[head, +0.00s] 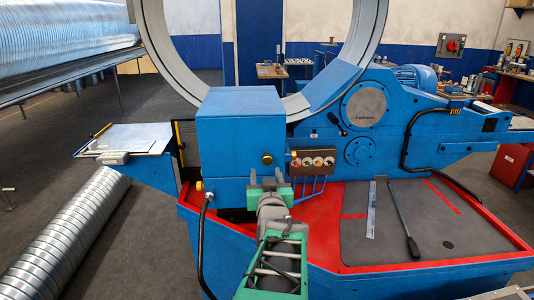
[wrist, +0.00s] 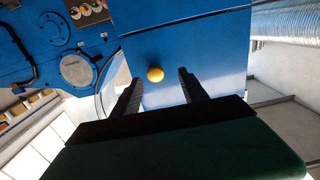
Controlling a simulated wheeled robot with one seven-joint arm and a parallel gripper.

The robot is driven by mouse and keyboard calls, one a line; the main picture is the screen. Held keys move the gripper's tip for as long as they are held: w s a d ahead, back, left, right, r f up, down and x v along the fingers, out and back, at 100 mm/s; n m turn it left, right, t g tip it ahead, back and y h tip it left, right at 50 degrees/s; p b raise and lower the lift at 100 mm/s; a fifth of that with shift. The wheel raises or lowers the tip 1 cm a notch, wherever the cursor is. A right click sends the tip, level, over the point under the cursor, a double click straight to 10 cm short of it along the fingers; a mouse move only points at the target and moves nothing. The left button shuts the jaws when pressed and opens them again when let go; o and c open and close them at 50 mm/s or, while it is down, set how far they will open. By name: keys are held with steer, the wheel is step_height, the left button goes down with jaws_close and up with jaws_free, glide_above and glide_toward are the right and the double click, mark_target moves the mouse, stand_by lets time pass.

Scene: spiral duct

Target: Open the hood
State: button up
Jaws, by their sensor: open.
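The hood looks to be the blue box-shaped cover (head: 232,135) on the machine, below the big ring; it is down, with no gap showing. My gripper (head: 266,176) is in front of the box, just below the knob in the head view. In the wrist view its two dark fingers (wrist: 160,80) are apart, with the knob seen between them; I see no contact.
A red-edged tray (head: 420,225) holds a ruler (head: 371,210) and a black-handled bar (head: 404,220). A spiral duct (head: 65,240) lies on the floor at left. A cable runs down the cabinet's front.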

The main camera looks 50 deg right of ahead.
mark_target(268, 162)
steer(key=x, duration=0.2)
steer(key=p+x, duration=0.1)
steer(key=x, duration=0.2)
steer(key=p+x, duration=0.1)
steer(key=x, duration=0.1)
steer(key=shift+s+d+r, duration=0.1)
steer(key=shift+d+r, duration=0.2)
steer(key=shift+d, duration=0.35)
jaws_close()
stand_by(0.8)
